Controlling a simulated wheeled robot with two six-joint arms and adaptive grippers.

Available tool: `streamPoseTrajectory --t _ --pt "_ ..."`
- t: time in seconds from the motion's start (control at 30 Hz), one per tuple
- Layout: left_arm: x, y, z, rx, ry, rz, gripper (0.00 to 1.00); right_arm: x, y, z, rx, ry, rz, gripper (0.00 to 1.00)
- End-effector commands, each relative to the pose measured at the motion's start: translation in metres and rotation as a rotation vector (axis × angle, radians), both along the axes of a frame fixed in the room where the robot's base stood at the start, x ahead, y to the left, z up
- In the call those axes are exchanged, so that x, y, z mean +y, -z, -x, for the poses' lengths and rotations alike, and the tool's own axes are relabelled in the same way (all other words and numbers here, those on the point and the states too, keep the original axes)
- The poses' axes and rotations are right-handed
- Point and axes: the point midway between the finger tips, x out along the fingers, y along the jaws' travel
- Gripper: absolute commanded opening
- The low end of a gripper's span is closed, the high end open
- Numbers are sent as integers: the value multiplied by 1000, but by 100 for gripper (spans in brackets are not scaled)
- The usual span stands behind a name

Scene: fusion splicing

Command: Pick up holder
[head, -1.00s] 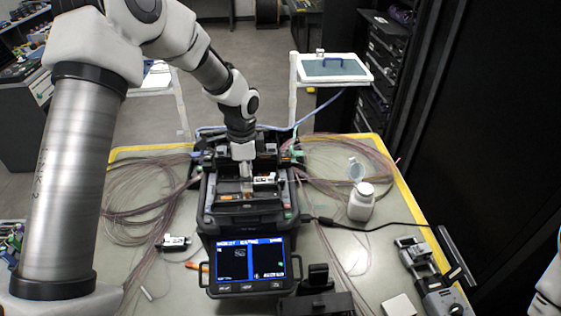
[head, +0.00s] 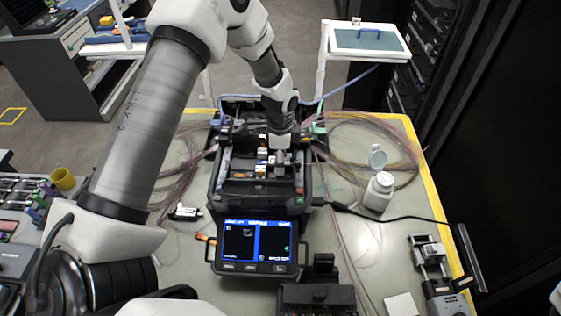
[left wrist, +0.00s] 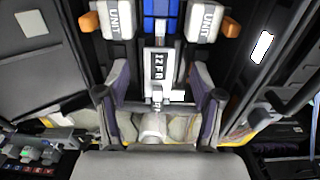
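The black fusion splicer (head: 262,198) stands mid-table with its lid open. A pale holder (left wrist: 158,68) with dark lettering shows in the left wrist view, inside the splicer, between two white blocks marked UNIT. My left gripper (head: 281,158) points down into the right part of the splicer's work area. In the left wrist view its two fingers (left wrist: 162,105) are spread, one on each side of the holder's near end. I cannot tell whether they touch it. In the head view the arm and gripper partly hide the holder. My right gripper is not in view.
A small white-and-black piece (head: 185,213) lies on the table left of the splicer. An open white bottle (head: 379,192), a cable and a grey device (head: 430,258) are at right. Loose fibre coils (head: 365,145) lie on both sides. A black block (head: 318,290) stands in front.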

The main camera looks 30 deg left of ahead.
Motion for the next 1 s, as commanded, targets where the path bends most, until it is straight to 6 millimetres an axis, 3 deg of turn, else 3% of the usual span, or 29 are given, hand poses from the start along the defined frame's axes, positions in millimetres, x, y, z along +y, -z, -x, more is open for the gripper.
streamPoseTrajectory --t 0.03,0.17,0.2,0.57,0.9,1.0 --pt "0 0 0 0 0 0 49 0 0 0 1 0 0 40" --pt "0 0 0 0 0 0 3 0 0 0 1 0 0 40" --pt "0 0 0 1 0 0 0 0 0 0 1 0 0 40" --pt "0 -7 -1 -2 0 0 0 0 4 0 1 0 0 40" --pt "0 -82 -2 -4 0 0 0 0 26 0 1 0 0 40" --pt "0 -96 -1 -3 1 -1 0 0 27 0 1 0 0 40"
